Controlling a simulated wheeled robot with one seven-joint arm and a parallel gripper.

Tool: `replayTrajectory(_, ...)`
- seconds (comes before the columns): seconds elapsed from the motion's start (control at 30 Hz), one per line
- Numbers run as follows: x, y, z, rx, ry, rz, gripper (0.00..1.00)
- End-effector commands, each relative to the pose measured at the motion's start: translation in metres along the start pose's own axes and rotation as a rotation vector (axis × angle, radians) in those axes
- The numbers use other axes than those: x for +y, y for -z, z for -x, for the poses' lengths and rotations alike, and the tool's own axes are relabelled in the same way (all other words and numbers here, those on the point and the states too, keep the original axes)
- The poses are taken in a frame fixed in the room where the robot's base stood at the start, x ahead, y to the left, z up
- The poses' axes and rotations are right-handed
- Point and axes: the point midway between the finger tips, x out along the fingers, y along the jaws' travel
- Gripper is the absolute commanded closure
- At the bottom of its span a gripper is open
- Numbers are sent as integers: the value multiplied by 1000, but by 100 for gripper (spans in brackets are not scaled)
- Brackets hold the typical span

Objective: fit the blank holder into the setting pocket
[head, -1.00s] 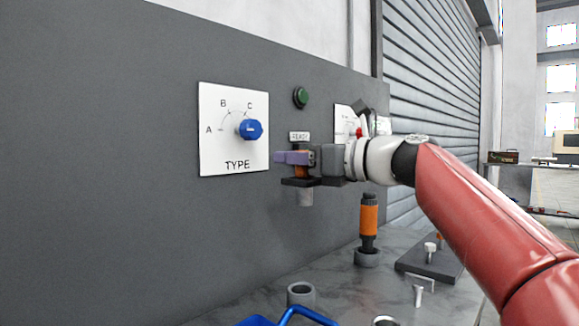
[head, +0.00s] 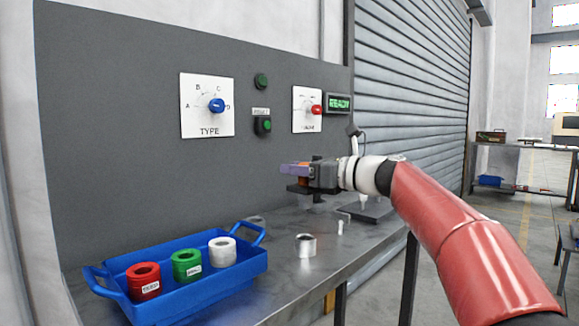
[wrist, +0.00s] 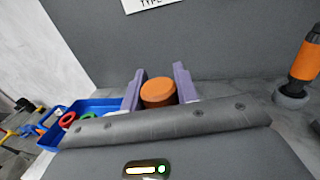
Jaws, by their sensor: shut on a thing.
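My gripper (head: 290,169) is shut on an orange holder (wrist: 158,92), held between its two purple fingers above the bench. In the wrist view the holder's round orange top shows between the fingertips (wrist: 160,88). In the head view a dark collar (head: 298,188) shows below the fingers; the holder's lower end is hard to make out. An open grey ring (head: 255,220) on the bench, near the panel, lies below and left of my gripper. A silver cup (head: 305,245) stands nearer the front edge. I cannot tell which is the setting pocket.
A blue tray (head: 195,308) with red, green and white rings stands at the left. In the wrist view another orange and black holder (wrist: 306,58) stands in a grey socket at right. The grey panel (head: 110,120) with dials rises behind. A dark plate (head: 372,212) lies at the right.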

Motion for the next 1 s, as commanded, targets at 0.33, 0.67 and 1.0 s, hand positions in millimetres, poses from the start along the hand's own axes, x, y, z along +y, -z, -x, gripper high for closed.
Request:
replayTrajectory(0.33,1,3,0,-1,0,0,100)
replayTrajectory(0.67,1,33,0,-1,0,0,100)
replayTrajectory(1.0,1,56,0,-2,-1,1,100)
